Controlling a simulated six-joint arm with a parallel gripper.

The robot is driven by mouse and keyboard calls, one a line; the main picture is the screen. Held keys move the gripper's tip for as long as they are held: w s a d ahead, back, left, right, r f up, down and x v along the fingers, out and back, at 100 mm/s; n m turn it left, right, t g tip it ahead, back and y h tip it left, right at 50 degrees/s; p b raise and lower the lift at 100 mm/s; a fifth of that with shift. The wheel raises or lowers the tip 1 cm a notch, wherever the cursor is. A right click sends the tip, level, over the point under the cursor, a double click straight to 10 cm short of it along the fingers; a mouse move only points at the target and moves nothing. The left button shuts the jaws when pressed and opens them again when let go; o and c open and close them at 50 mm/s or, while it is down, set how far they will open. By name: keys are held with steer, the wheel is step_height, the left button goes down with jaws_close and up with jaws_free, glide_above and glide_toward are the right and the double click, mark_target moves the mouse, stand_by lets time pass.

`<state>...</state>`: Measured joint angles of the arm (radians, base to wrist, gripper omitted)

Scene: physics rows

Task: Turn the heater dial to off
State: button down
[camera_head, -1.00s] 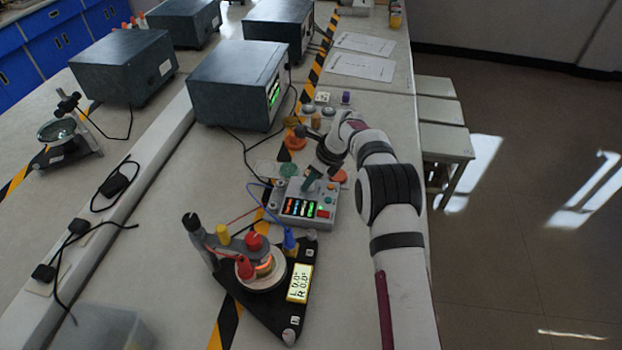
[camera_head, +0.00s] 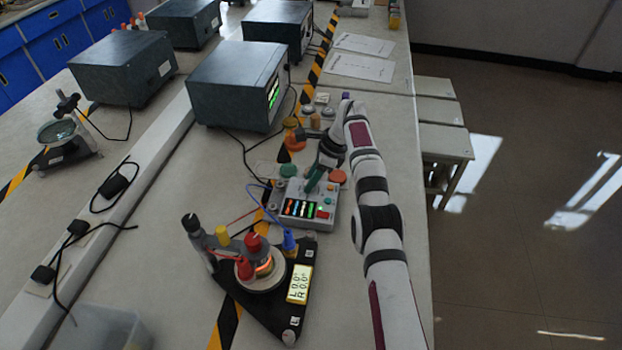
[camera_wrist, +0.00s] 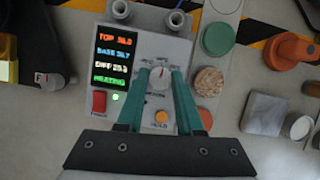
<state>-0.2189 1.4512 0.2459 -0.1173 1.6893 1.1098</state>
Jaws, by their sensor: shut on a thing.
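The grey heater control box (camera_head: 276,210) sits on the bench, with a display of several coloured text lines; it also shows in the wrist view (camera_wrist: 182,48). The bottom display line reads "HEATING" in green. The small pale round dial (camera_wrist: 158,77) is on the panel to the right of the display. My gripper (camera_wrist: 158,74) has its two green fingers on either side of the dial, shut on it. In the head view my gripper (camera_head: 313,180) is at the box's far side and hides the dial.
A red switch (camera_wrist: 99,102) and an orange button (camera_wrist: 162,117) lie close to the fingers. Green, cork and orange discs line the box's right side in the wrist view. A black triangular apparatus (camera_head: 265,312) with wires stands nearer the camera.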

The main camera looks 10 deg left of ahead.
steer(key=c, duration=0.5)
jaws_free()
steer(key=shift+c, duration=0.2)
steer(key=s+d+r+m+t, duration=0.2)
steer(key=r+m, duration=0.2)
steer(key=r, duration=0.3)
steer(key=s+d+r+m+t, duration=0.1)
steer(key=s+d+r+m, duration=0.2)
steer(key=r, duration=0.4)
steer(key=shift+m+h, duration=0.5)
steer(key=x, duration=1)
steer(key=w+x, duration=0.1)
steer(key=x, duration=0.4)
steer(key=shift+w+a+f, duration=0.15)
steer(key=shift+a, duration=0.05)
